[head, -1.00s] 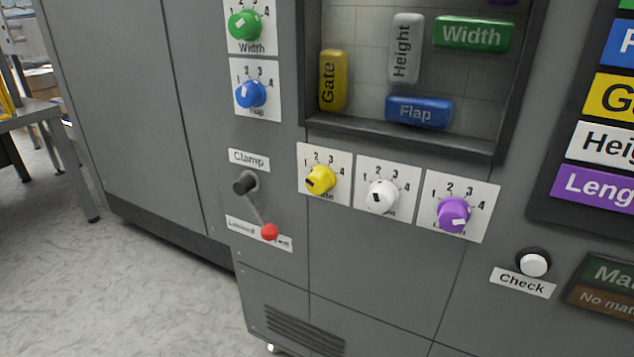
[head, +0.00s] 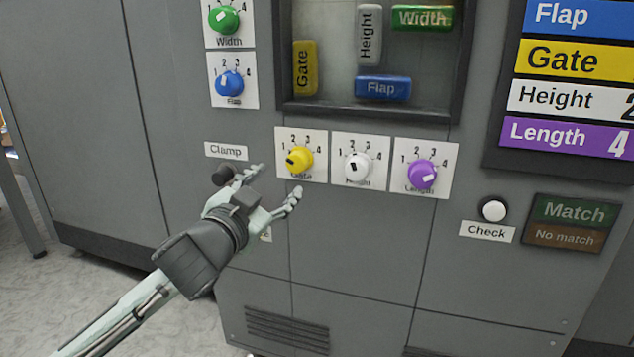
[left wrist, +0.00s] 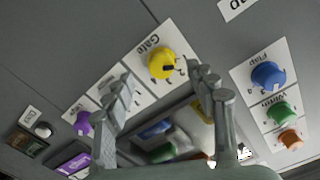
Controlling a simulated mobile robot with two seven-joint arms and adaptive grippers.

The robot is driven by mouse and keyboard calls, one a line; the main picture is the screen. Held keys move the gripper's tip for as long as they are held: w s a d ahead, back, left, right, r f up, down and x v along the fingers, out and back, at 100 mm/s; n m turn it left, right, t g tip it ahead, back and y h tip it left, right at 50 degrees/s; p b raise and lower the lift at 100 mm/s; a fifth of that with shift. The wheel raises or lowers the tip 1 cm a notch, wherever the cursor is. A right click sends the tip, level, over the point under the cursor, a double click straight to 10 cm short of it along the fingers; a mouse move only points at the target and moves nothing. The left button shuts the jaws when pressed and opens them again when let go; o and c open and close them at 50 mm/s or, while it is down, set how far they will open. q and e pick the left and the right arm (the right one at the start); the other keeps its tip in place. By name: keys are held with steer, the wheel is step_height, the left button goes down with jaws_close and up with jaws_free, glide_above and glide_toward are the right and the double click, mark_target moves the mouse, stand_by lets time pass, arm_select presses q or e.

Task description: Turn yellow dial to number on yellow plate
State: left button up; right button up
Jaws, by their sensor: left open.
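The yellow dial (head: 299,159) sits on a white card labelled Gate with numbers 1 to 4, below the window. Its dark pointer mark faces the left side, near the 1. It also shows in the left wrist view (left wrist: 162,64), ahead and between the fingers. The yellow Gate plate (head: 575,59) is on the display at the upper right; its number is cut off by the picture's edge. My left gripper (head: 277,182) is open and empty, just below and left of the yellow dial, not touching it. My right gripper is not in view.
A white dial (head: 357,166) and a purple dial (head: 422,174) stand right of the yellow one. Blue (head: 229,85) and green (head: 223,20) dials are at upper left. A Check button (head: 494,210) is at right.

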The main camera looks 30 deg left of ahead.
mark_target(295, 163)
arm_select(q)
steer(key=x, duration=0.2)
steer(key=r+x, duration=0.1)
steer(key=x, duration=0.4)
steer(key=shift+w+d+r, duration=0.25)
steer(key=shift+w+r, duration=0.05)
steer(key=shift+w, duration=0.2)
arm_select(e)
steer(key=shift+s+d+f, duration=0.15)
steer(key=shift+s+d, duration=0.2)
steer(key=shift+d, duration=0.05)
arm_select(q)
steer(key=shift+c, duration=0.4)
